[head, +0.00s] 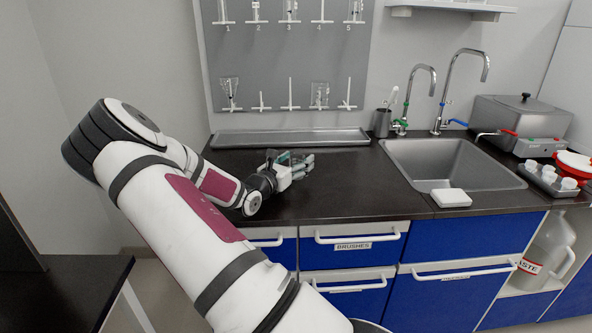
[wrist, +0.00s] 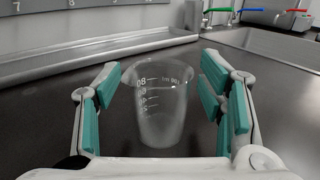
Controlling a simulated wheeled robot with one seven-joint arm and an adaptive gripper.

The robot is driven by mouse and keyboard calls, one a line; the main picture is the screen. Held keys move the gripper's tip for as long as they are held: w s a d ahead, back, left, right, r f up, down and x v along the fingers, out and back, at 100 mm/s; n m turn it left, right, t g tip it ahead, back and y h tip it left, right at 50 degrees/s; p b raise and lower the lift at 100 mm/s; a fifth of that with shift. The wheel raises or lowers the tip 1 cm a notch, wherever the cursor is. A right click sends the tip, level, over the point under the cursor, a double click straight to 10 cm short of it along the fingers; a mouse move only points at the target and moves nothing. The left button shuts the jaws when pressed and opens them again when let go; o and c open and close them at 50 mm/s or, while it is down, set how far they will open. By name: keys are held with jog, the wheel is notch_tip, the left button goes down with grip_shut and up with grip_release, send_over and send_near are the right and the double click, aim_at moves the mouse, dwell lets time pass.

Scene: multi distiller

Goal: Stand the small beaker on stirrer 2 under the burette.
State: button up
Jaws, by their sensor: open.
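A small clear beaker (wrist: 160,115) with white volume marks stands upright on the dark counter in the wrist view. My gripper (wrist: 160,108) is open around it, with one teal-padded finger on the left and one on the right. Gaps show between both pads and the glass. In the head view my gripper (head: 298,163) is low over the counter, left of the sink, and the beaker is hard to make out there. No stirrer and no burette shows in either view.
A metal drip tray (head: 290,137) lies along the wall below a pegboard (head: 290,60) with hanging glassware. A sink (head: 450,165) with tall taps is to the right, and a white block (head: 451,198) lies at its front edge. Counter in front of my gripper is clear.

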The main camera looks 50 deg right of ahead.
jog(key=c, duration=1.4)
jog(key=shift+r, duration=0.15)
